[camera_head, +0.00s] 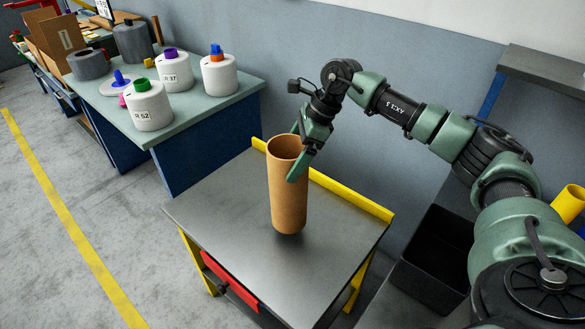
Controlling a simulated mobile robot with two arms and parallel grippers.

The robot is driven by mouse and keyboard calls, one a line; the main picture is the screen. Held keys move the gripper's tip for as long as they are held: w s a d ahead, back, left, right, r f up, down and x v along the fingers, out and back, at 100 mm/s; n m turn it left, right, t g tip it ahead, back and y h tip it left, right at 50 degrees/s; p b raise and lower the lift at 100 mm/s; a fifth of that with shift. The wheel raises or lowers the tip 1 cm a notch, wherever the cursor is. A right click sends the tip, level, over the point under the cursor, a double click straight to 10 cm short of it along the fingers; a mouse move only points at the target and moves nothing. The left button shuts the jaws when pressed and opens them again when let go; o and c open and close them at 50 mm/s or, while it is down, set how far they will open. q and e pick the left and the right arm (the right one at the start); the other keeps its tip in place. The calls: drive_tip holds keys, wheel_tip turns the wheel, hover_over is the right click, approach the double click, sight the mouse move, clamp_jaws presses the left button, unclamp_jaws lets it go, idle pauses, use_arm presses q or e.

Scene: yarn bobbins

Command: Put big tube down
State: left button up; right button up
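The big tube (288,200) is a tall brown cardboard cylinder, open at the top. It stands upright over the grey top of the small table (225,215). A dark shadow lies close around its lower end; I cannot tell whether it touches the tabletop or hangs just above it. My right gripper (297,150) reaches in from the upper right and is shut on the tube near its upper rim. One green finger lies against the near right side; the other shows behind the rim, partly hidden. My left gripper is not in view.
A yellow raised edge (350,195) runs along the table's back. A bench (190,118) at the upper left holds several white yarn bobbins (174,75) and grey ones. A black bin (432,258) stands to the right. The tabletop around the tube is clear.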

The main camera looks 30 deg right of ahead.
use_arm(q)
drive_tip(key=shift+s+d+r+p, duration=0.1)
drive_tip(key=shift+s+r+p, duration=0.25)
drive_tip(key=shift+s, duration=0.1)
use_arm(e)
wheel_tip(320, 180, down, 4)
drive_tip(key=shift+f, duration=0.25)
drive_tip(key=o, duration=1.7)
drive_tip(key=shift+f, duration=0.1)
use_arm(q)
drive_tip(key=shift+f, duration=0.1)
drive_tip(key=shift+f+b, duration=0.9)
drive_tip(key=shift+b, duration=0.1)
use_arm(e)
drive_tip(key=v, duration=1.2)
drive_tip(key=shift+a, duration=0.1)
